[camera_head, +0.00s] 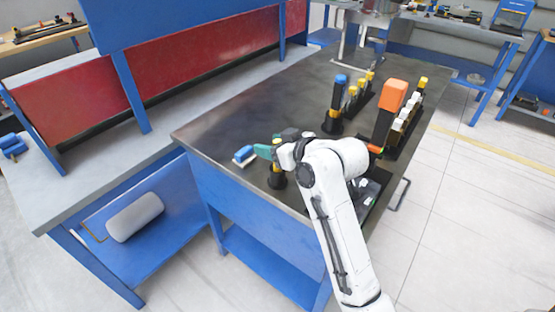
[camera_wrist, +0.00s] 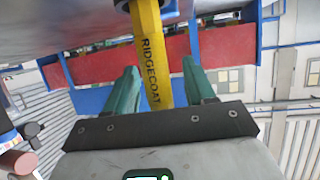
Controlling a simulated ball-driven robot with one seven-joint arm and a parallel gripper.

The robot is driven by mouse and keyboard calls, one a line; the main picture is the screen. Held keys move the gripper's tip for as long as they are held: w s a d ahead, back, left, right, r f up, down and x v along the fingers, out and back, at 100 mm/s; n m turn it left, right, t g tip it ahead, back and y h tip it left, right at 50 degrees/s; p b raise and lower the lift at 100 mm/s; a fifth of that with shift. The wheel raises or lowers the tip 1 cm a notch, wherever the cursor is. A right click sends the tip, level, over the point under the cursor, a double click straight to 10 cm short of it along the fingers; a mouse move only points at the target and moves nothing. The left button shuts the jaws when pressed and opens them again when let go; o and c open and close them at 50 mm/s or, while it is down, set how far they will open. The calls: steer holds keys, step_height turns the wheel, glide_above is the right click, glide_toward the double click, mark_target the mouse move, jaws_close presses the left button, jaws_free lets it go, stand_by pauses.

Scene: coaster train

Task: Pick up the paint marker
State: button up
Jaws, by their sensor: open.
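A yellow paint marker with dark "RIDGECOAT" lettering (camera_wrist: 152,60) stands out between the fingers of my gripper (camera_wrist: 162,88) in the wrist view. The teal fingers are open, one on each side of it, and I cannot tell whether either touches it. In the head view my gripper (camera_head: 264,151) is at the near left part of the dark table. A yellow and black upright piece (camera_head: 277,178) shows just below the fingers there, partly hidden by the gripper.
A blue and white block (camera_head: 244,156) lies left of my gripper on the dark table (camera_head: 235,120). A blue-capped upright (camera_head: 341,80), several yellow-topped pieces and an orange block (camera_head: 393,94) stand farther right. The table's left side is mostly clear.

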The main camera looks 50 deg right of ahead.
steer(key=shift+c, duration=0.3)
jaws_close()
steer(key=shift+r, duration=0.1)
steer(key=shift+r, duration=0.55)
steer(key=s+r+p, duration=1.1)
steer(key=s+p, duration=0.1)
steer(key=s, duration=0.2)
steer(key=shift+d+r+p, duration=0.2)
steer(key=shift+r+p, duration=0.2)
